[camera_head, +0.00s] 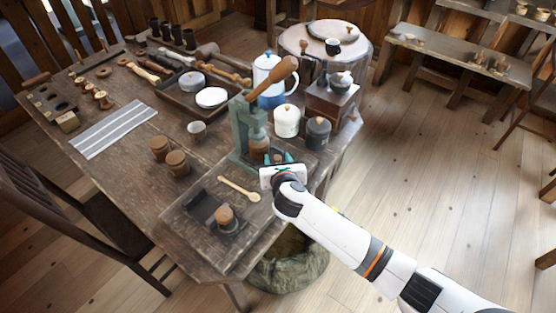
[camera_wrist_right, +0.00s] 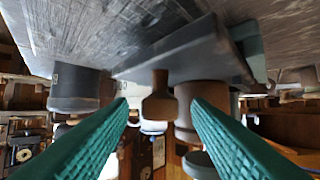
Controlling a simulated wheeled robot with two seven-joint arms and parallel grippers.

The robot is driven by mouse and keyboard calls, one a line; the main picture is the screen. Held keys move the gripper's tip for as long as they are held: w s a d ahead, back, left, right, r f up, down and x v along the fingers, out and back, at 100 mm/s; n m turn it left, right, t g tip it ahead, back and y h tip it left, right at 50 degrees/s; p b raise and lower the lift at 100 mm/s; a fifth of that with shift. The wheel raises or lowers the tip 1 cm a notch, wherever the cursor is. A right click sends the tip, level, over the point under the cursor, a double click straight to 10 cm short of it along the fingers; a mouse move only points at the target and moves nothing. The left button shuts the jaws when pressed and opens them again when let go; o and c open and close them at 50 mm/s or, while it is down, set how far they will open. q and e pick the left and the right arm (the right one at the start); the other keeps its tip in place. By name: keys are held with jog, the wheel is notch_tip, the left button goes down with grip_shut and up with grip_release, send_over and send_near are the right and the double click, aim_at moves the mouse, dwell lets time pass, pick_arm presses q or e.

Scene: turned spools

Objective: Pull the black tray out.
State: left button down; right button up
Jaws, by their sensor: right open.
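A dark grey-black tray (camera_wrist_right: 190,52) shows in the right wrist view, which is upside down. A brown turned knob (camera_wrist_right: 159,100) and a wider brown cup-like piece (camera_wrist_right: 190,105) are at it; how they join it I cannot tell. In the head view this spot, at the foot of the green press (camera_head: 243,130), is largely hidden by my right gripper (camera_head: 281,158). Its teal fingers (camera_wrist_right: 160,108) are open and empty, one either side of the knob, with no contact visible. My left gripper is out of view.
A dark canister (camera_head: 317,133) and a white pot (camera_head: 286,121) stand just right of the press. A wooden spoon (camera_head: 240,188) and a knobbed dark piece (camera_head: 226,221) lie in front. Another dark tray (camera_head: 172,98) holds spools and a white lid farther back.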

grip_shut()
jog(key=s+d+p, duration=0.1)
jog(key=d+p, duration=0.1)
jog(key=s+d+p, duration=0.4)
jog(key=d, duration=0.1)
jog(key=shift+s+r, duration=0.1)
grip_release()
jog(key=shift+s, duration=0.1)
jog(key=v, duration=1.1)
jog(key=shift+s, duration=0.35)
